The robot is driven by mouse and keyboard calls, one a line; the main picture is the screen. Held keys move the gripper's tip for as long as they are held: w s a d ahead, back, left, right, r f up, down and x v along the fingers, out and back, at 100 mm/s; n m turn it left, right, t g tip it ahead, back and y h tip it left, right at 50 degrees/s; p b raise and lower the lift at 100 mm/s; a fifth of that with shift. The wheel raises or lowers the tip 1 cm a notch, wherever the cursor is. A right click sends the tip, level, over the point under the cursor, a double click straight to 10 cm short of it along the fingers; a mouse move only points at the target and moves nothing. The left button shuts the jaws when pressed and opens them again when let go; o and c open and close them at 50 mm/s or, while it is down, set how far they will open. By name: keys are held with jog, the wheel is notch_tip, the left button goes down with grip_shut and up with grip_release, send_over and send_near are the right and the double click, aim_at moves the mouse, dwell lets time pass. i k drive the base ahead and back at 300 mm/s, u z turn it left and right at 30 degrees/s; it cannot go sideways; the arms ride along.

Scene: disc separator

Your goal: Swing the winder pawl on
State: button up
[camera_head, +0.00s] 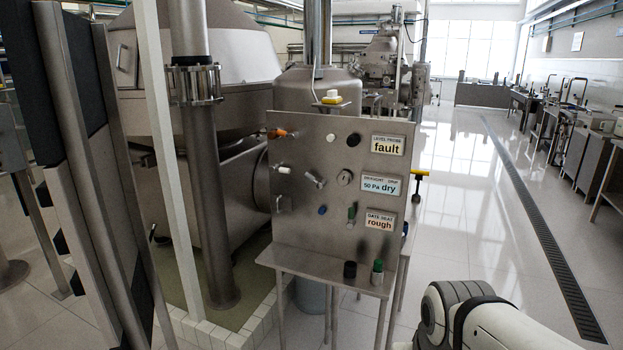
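A grey metal panel (330,245) stands on a legged metal stand in the middle of the view. It carries several small controls. An orange-tipped lever (283,133) is at its upper left, and a white-tipped lever (285,170) sits below that. A metal lever (315,180) is near the middle, beside a round metal dial (344,178). A small metal handle (281,204) is at the lower left. I cannot tell which of these is the winder pawl, and none is labelled so. My gripper is out of view; only part of my arm shows at the lower right.
Label plates on the panel read fault (388,145), dry (381,186) and rough (380,222). A thick pipe (207,190) rises at left. The floor at right is clear.

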aim_at(321, 184)
jog(key=i, duration=0.9)
jog(key=z, duration=0.05)
